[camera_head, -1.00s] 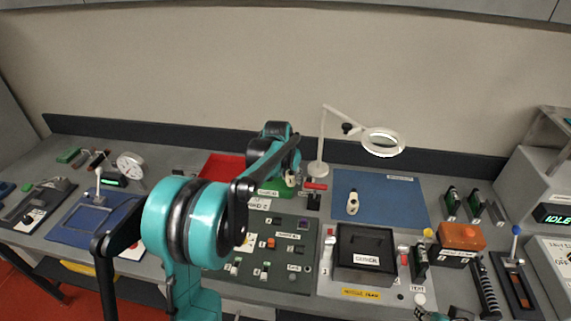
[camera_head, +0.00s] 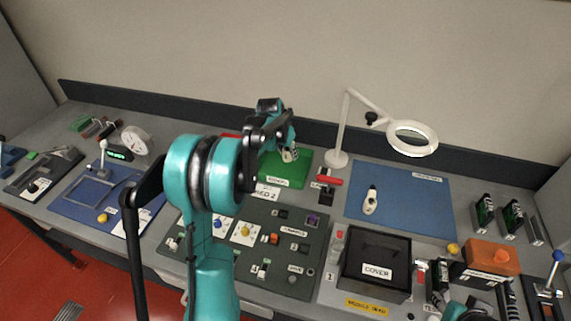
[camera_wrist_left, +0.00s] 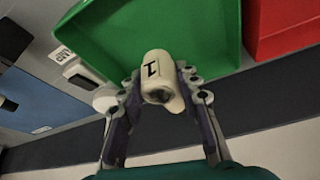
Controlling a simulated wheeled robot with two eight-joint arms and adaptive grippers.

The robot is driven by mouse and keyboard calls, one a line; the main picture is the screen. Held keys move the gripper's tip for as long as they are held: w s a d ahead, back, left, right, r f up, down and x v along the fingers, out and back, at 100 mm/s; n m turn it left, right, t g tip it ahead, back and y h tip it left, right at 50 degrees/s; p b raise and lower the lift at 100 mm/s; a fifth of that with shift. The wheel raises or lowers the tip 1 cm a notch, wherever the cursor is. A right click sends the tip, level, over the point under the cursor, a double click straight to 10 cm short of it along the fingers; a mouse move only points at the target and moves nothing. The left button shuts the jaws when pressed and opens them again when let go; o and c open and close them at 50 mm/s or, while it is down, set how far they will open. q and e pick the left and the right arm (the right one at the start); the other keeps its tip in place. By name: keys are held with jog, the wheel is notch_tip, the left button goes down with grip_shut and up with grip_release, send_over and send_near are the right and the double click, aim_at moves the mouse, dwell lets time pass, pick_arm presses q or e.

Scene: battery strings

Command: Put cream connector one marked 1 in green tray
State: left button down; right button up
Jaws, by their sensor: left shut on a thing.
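The cream connector marked 1 (camera_wrist_left: 160,80) is between the fingers of my left gripper (camera_wrist_left: 157,95) in the left wrist view, its black 1 facing the camera. My left gripper (camera_head: 289,156) is shut on it; in the head view the connector is a small pale shape at the fingertips. The green tray (camera_head: 291,169) lies just beneath and around the gripper in the head view. In the left wrist view the green tray (camera_wrist_left: 205,35) is beyond the connector, which overlaps its near rim. I cannot tell the height between them. A bit of my right arm shows at the lower right.
The red tray (camera_wrist_left: 282,28) adjoins the green one, partly hidden by my arm in the head view. A magnifier lamp (camera_head: 338,158) and a red-handled switch (camera_head: 328,181) stand to the right. A blue mat (camera_head: 410,200) holds another cream connector (camera_head: 370,200).

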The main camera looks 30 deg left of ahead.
aim_at(285, 161)
pick_arm(q)
jog(key=shift+s+a+f, duration=0.15)
jog(key=shift+a+f, duration=0.25)
jog(key=shift+a, duration=0.1)
notch_tip(285, 161, down, 4)
jog(key=shift+r+b, duration=0.1)
jog(key=shift+b, duration=0.85)
jog(key=c, duration=1.5)
grip_release()
jog(key=o, duration=0.4)
